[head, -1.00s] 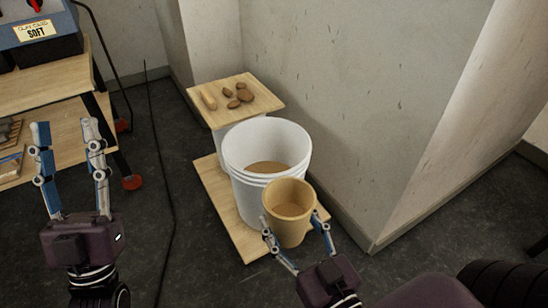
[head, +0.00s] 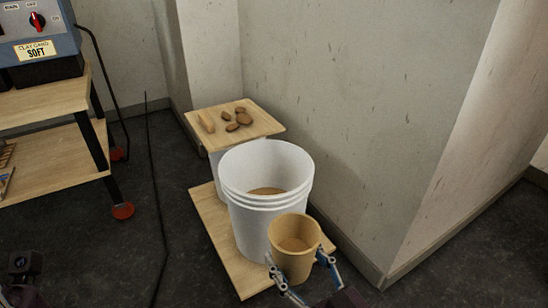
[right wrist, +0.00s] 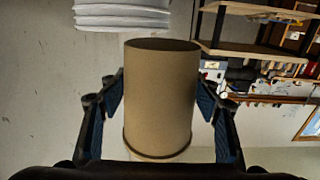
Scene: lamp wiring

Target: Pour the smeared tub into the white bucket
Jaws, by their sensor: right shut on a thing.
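The tan tub (head: 293,249) is held upright in my right gripper (head: 300,272), whose fingers close on it from both sides. Some brown material shows inside it. In the right wrist view the tub (right wrist: 160,98) fills the space between the fingers of my right gripper (right wrist: 160,95). The white bucket (head: 256,226) stands just behind and left of the tub, with brown material at its bottom. Its ribbed wall (right wrist: 122,14) shows at the top of the right wrist view. My left gripper's fingers are out of the head view; only a dark part of that arm shows at the lower left.
The bucket stands on a wooden board (head: 210,205) on the dark floor. Behind it, a board-topped stand (head: 262,124) holds several brown lumps. A shelf unit (head: 60,170) with a machine (head: 38,50) is at left. A wall corner rises close on the right.

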